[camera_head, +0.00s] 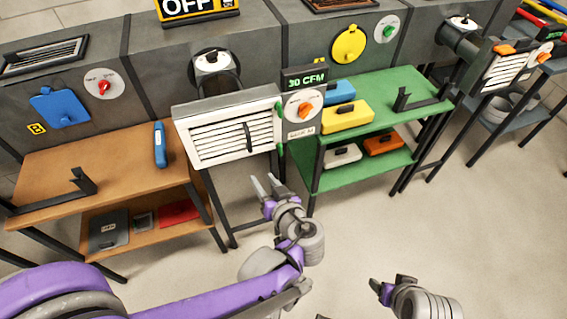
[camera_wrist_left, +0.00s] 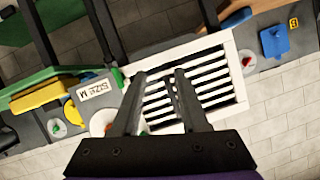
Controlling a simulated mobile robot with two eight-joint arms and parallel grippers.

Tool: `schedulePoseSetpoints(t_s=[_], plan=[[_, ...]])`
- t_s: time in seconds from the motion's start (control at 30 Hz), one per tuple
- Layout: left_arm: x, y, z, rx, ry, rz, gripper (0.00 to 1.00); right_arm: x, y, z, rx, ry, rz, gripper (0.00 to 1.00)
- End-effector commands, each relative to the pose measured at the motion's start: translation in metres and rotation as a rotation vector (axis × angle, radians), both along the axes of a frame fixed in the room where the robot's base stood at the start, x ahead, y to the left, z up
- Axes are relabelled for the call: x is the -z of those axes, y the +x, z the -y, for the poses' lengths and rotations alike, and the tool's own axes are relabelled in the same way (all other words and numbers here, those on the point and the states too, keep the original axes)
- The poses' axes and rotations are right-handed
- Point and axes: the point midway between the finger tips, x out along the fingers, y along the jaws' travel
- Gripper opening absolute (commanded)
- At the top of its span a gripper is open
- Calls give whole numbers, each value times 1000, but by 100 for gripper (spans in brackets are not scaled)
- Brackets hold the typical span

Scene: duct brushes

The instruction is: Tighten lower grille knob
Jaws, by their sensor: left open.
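The white slatted grille (camera_head: 228,130) sits in the front of the middle duct unit, with a dark vertical handle on its slats. Two green knobs stand on its right edge: an upper one (camera_head: 279,107) and the lower one (camera_head: 281,150). In the left wrist view the grille (camera_wrist_left: 238,75) appears turned over, and the lower knob (camera_wrist_left: 127,73) shows just left of the finger. My left gripper (camera_head: 264,182) is open and empty, below and in front of the grille's lower right corner, apart from the knob. My right gripper (camera_head: 387,283) is low at right; its opening is unclear.
A brown bench (camera_head: 120,165) stands left with a blue tool (camera_head: 159,145). A green bench (camera_head: 385,97) at right holds yellow and blue cases. An orange dial (camera_head: 306,110) sits just right of the grille under the 30 CFM display (camera_head: 305,79). The floor in front is clear.

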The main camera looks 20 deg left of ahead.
Motion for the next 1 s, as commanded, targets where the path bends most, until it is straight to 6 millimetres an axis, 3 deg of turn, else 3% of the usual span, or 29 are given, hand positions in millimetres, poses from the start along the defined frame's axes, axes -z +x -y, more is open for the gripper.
schedulePoseSetpoints(t_s=[0.03, 0.1, 0.2, 0.33, 0.47, 0.8, 1.0], plan=[[18, 13, 20, 16, 10, 97, 44, 25, 1, 0, 0, 0, -9, 69], [21, 22, 40, 29, 14, 227, 44, 38, 3, 0, 0, 0, -13, 69], [21, 28, 63, 56, 8, 363, 44, 50, 4, 0, 0, 0, -17, 69], [18, 32, 74, 74, 1, 444, 44, 55, 4, 0, 0, 0, -19, 69], [15, 41, 68, 73, 1, 455, 44, 55, 4, 0, 0, 0, -19, 69], [16, 93, 32, 71, 2, 452, 44, 63, 5, 0, 0, 0, -22, 69], [16, 114, 19, 73, 0, 452, 44, 66, 6, 0, 0, 0, -23, 69]])
